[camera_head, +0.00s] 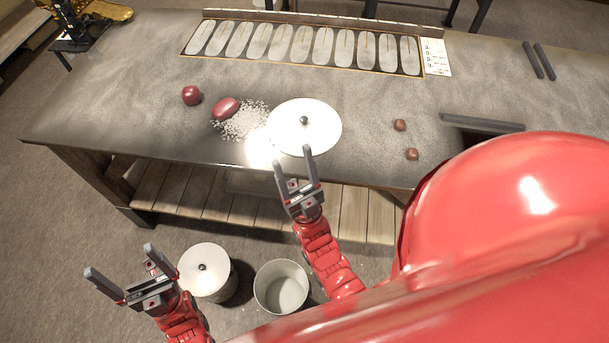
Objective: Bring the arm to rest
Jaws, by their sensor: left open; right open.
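My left gripper (122,262) is open and empty at the lower left, over the floor in front of the table. My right gripper (293,163) is open, its fingers pointing up the picture toward the table's front edge. Its fingertips appear just below a white round disc (322,131) with a dark knob, which lies on the table (130,75). I cannot tell whether the fingertips touch the disc. My red arm links and a large red part of my body fill the lower right and hide part of the table.
Two dark red objects (191,95) (226,107) and white grains (243,122) lie left of the disc; two small brown pieces (400,125) (412,154) lie right. A lidded white pot (207,284) and an open bucket (281,300) stand on the floor. A slotted panel (302,47) lies behind.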

